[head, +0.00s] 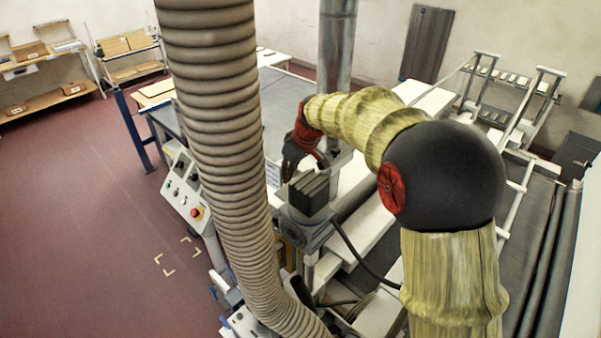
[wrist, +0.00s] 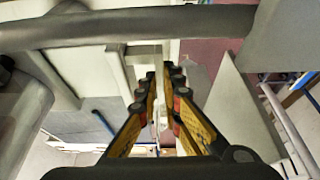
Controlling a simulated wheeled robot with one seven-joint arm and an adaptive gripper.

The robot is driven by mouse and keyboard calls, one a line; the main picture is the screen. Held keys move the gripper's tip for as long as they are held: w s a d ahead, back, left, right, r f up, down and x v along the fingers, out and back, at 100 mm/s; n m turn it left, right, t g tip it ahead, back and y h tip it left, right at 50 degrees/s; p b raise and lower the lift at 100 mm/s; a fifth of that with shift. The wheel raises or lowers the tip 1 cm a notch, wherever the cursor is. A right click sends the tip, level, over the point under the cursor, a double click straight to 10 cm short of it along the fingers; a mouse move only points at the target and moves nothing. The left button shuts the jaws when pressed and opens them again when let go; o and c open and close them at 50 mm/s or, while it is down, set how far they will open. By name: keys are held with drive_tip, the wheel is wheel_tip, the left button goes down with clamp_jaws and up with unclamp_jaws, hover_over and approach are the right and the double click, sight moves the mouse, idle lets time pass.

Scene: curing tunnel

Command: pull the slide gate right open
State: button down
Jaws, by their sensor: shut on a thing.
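In the head view my gripper (head: 305,165), dark with red parts, hangs at the end of my arm near the foot of a metal duct (head: 337,50). In the wrist view my gripper (wrist: 163,85) has its two yellow-sided fingers drawn close together. A thin pale edge (wrist: 157,112) shows between them, which I take to be part of the slide gate. The gate's plate and how far it is out are hard to tell; my gripper and arm hide much of that spot in the head view.
A thick ribbed hose (head: 215,130) runs down in front, left of my gripper. A grey motor block (head: 310,195) stands just below it. A control panel (head: 183,190) with a red button is at left. Red floor (head: 80,220) lies clear beyond.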

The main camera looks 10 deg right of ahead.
drive_tip(key=shift+s+a, duration=0.55)
drive_tip(key=shift+a, duration=0.3)
drive_tip(key=c, duration=2)
unclamp_jaws()
drive_tip(key=shift+s+a, duration=0.1)
drive_tip(key=shift+a, duration=0.05)
drive_tip(key=shift+o, duration=0.2)
drive_tip(key=v, duration=1.2)
